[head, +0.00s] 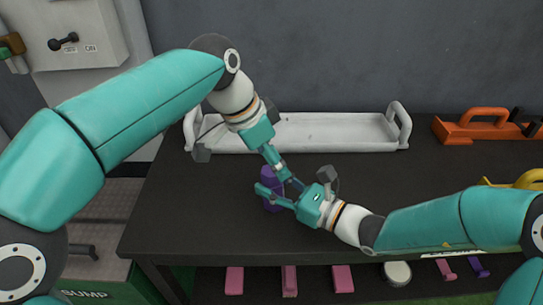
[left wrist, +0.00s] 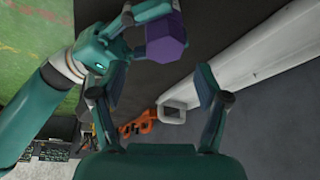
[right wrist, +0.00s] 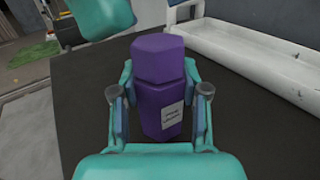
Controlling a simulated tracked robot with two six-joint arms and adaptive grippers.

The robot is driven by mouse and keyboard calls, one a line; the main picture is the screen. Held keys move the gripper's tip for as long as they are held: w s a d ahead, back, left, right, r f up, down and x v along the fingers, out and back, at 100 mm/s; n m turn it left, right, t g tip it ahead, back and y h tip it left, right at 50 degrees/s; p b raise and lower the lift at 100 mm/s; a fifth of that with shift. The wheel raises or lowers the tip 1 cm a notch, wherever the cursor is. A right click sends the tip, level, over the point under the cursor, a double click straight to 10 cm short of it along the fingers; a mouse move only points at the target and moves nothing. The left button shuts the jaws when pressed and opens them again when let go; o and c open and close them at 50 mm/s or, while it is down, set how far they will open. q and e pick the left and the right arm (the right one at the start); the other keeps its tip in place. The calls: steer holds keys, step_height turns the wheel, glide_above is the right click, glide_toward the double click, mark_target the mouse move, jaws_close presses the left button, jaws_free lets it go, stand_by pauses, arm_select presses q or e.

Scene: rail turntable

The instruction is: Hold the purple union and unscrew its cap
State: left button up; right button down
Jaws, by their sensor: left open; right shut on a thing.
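The purple union (head: 271,188) stands upright on the dark table. In the right wrist view its hexagonal cap (right wrist: 158,60) sits on top of its body (right wrist: 155,112), which bears a white label. My right gripper (right wrist: 160,108) is shut on the body, one finger on each side, below the cap. My left gripper (left wrist: 158,90) is open and empty. It comes down from above, close to the union in the head view. In the left wrist view the purple cap (left wrist: 165,42) lies beyond its fingertips, apart from them. In the head view the left fingers partly hide the union.
A white tray (head: 330,132) with raised end handles stands behind the union. An orange handled carrier (head: 482,130) is at the right back, and a yellow handle (head: 528,179) is at the right. The table's left front is clear. Several pink pieces lie below the front edge.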

mark_target(270, 171)
arm_select(q)
steer(key=shift+m, duration=0.5)
steer(key=shift+f, duration=0.1)
steer(key=shift+w+a+f, duration=0.1)
steer(key=shift+w+f, duration=0.05)
steer(key=shift+f, duration=1.75)
steer(key=shift+c, duration=0.3)
jaws_close()
steer(key=shift+n, duration=1.1)
steer(key=shift+r, duration=1.6)
steer(key=shift+r, duration=2.45)
